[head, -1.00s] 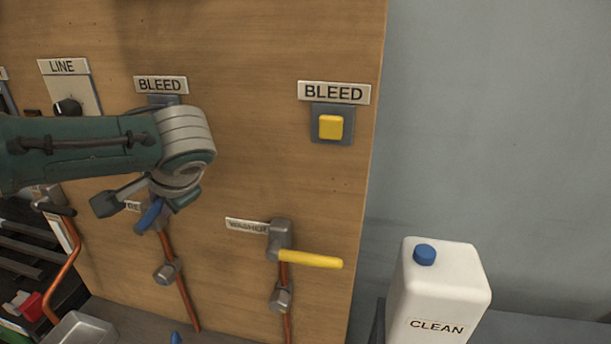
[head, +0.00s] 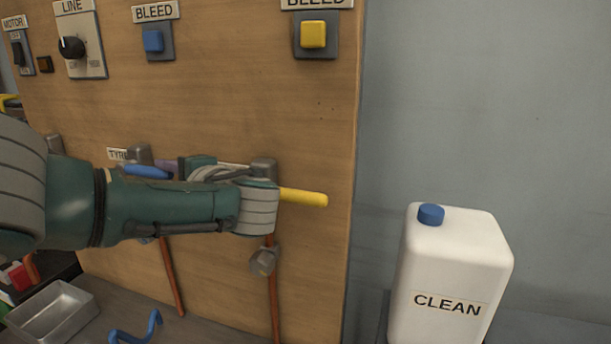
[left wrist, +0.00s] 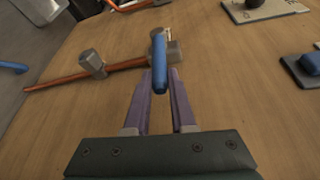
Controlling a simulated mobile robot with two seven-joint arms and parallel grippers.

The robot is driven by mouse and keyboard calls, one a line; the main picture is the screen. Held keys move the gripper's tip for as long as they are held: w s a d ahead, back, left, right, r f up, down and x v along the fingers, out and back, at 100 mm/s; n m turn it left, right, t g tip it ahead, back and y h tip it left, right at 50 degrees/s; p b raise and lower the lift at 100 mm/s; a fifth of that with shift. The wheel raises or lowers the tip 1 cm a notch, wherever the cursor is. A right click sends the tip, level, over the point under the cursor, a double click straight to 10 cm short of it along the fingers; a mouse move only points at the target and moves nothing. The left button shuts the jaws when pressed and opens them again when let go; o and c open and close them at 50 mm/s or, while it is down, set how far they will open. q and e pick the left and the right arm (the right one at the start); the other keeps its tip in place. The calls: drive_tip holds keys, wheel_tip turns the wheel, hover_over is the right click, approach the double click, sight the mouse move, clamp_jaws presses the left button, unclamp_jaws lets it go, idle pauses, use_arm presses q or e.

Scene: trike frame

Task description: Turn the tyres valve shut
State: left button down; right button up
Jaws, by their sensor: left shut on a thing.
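The tyres valve has a grey body (head: 140,153) and a blue lever handle (head: 147,171), beside a partly hidden label (head: 117,154) on the wooden panel. The lever lies crossways to its copper pipe (head: 171,275). In the left wrist view the blue lever (left wrist: 160,65) points towards me from the valve body, between the purple fingers. My left gripper (head: 172,167) is shut on the lever; its fingers also show in the left wrist view (left wrist: 163,78). My forearm hides part of the valve and pipe. My right gripper is out of view.
The yellow-handled washer valve (head: 304,197) is close behind my left wrist. Blue (head: 153,41) and yellow (head: 313,34) buttons and a black knob (head: 71,47) are above. A white jug (head: 450,270), metal tray (head: 55,310) and blue bent piece (head: 137,330) are below.

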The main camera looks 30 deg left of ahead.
use_arm(q)
drive_tip(key=shift+f+b, duration=0.35)
drive_tip(key=c, duration=0.8)
unclamp_jaws()
drive_tip(key=shift+r, duration=0.1)
drive_tip(key=shift+o, duration=0.2)
drive_tip(key=s+d, duration=0.1)
drive_tip(key=d, duration=0.8)
drive_tip(key=shift+s+d+r, duration=0.2)
drive_tip(key=shift+d+r, duration=0.1)
drive_tip(key=shift+d, duration=0.05)
